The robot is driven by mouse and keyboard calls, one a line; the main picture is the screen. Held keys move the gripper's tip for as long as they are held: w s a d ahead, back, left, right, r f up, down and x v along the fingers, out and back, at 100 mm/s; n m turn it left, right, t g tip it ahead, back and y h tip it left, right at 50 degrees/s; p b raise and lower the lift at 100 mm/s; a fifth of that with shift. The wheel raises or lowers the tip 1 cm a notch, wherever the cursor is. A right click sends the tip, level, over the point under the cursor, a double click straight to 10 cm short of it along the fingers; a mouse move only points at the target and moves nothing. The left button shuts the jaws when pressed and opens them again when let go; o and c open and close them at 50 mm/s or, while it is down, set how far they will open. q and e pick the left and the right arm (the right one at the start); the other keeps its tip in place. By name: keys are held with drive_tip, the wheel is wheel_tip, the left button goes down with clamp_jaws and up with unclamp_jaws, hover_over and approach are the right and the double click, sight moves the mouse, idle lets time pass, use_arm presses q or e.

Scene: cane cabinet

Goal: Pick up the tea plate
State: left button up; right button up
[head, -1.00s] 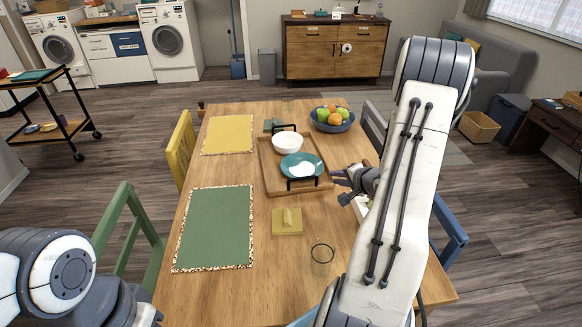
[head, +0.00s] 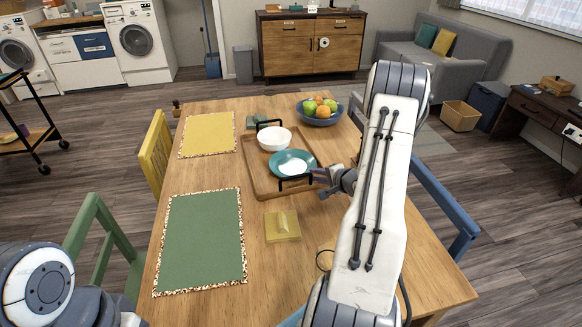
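The tea plate (head: 305,160) is a round teal plate with a white middle. It lies in the wooden tray (head: 259,182) on the table, in front of a white bowl (head: 274,139). My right gripper (head: 316,183) is at the plate's right side, by the tray's right edge, with its fingers toward the plate. The fingers look apart, with nothing seen between them. Whether they touch the rim is too small to tell. Of my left arm only links show at the lower left; its gripper is out of view.
Black handles (head: 296,182) stand at the tray's ends. A yellow lidded dish (head: 282,226) sits in front of the tray, and a glass (head: 324,260) is partly behind my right arm. A fruit bowl (head: 319,110) is behind. Green (head: 203,240) and yellow (head: 208,134) placemats lie left.

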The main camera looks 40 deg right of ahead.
sight(301, 171)
drive_tip(key=shift+x, duration=2.5)
drive_tip(key=shift+w, duration=0.1)
clamp_jaws()
drive_tip(key=shift+r, duration=0.1)
drive_tip(key=shift+d+r, duration=0.1)
drive_tip(key=shift+d, duration=0.05)
